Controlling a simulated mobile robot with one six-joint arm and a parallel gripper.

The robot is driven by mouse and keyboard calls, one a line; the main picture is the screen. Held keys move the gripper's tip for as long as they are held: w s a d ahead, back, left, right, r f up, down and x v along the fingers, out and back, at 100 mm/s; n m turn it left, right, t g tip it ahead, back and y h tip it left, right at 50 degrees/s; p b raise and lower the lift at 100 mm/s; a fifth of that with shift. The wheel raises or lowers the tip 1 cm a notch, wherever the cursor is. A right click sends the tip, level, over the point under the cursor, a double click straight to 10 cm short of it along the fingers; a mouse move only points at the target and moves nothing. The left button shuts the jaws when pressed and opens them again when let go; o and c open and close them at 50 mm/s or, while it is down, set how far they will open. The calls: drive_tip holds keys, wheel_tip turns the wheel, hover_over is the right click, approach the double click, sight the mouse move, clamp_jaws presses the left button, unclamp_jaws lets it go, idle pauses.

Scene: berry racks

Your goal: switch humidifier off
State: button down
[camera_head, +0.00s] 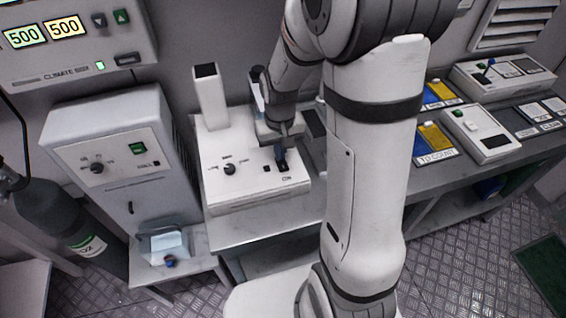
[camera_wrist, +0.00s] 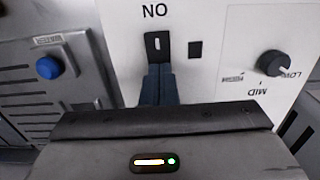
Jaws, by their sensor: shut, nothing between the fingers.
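A white box with an upright chimney (camera_head: 210,97), which looks like the humidifier, stands on the bench. Its front panel has a black dial (camera_head: 229,169), a small dark square (camera_head: 267,169) and a slotted switch (camera_head: 285,167) beside the word ON. The wrist view shows the switch slot (camera_wrist: 153,45) with a pale piece in it, the dark unlit square (camera_wrist: 195,49) and the dial (camera_wrist: 274,63). My gripper (camera_head: 281,155) is shut and empty, its dark blue fingertips (camera_wrist: 158,72) right at the slot's edge. I cannot tell whether they touch the switch.
A grey unit with a blue button (camera_wrist: 48,67) sits close beside the white box. A climate panel (camera_head: 75,45) hangs at upper left. A cabinet (camera_head: 110,150) and a gas cylinder (camera_head: 65,225) stand left. Trays and control boxes (camera_head: 482,133) fill the right bench.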

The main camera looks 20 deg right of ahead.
wheel_tip(320, 180, up, 7)
drive_tip(key=p, duration=0.4)
drive_tip(key=shift+p, duration=0.35)
idle(0.3)
drive_tip(key=s+r+t, duration=0.3)
drive_tip(key=s+r, duration=1)
drive_tip(key=s, duration=0.1)
drive_tip(key=shift+d, duration=0.2)
